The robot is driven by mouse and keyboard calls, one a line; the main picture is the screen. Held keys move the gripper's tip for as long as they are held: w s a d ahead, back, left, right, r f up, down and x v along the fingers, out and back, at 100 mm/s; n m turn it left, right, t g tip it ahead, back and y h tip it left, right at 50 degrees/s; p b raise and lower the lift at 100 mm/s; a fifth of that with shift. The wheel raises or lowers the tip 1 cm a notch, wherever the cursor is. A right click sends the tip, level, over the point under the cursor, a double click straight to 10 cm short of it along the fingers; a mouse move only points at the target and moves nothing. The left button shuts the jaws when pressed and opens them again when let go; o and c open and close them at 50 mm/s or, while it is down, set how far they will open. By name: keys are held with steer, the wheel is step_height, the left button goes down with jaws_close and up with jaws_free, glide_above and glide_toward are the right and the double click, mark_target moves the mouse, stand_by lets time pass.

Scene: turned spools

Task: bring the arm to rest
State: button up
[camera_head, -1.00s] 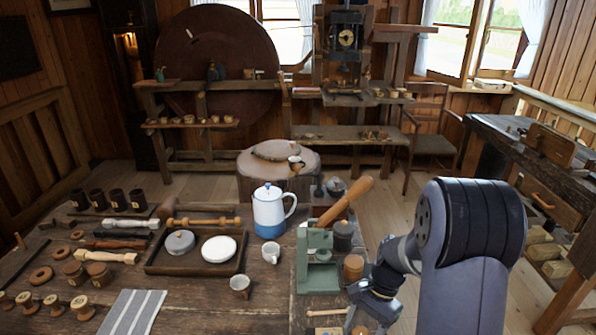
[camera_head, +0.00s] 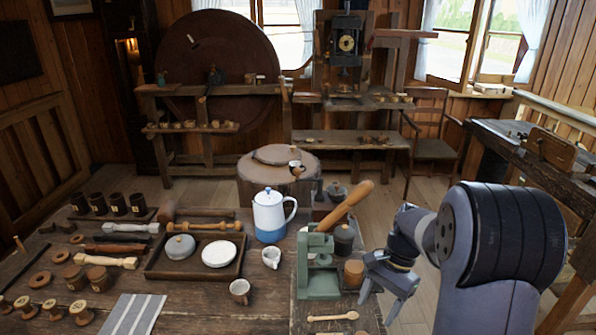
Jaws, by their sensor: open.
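My gripper (camera_head: 382,298) hangs at the right edge of the workbench (camera_head: 205,318), to the right of the green press (camera_head: 318,270). Its fingers point down and stand apart with nothing between them. My arm comes in from the lower right of the view and bends down to the gripper. The gripper is beside a small wooden cylinder (camera_head: 353,273) at the press; I cannot tell whether they touch.
A white and blue pot (camera_head: 270,218), two mugs and a tray (camera_head: 153,268) stand left of the press. Wooden spoons (camera_head: 333,318) lie in front of it. Turned spools and dark cups fill the left. Open floor (camera_head: 428,190) lies behind my gripper.

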mark_target(364, 334)
steer(key=x, duration=0.9)
steer(key=shift+s, duration=0.1)
steer(key=shift+r+n+g+h, duration=0.15)
steer(key=shift+n+g+h, duration=0.15)
steer(key=shift+n, duration=0.5)
steer(key=shift+n+g+h, duration=0.3)
steer(key=shift+n, duration=0.9)
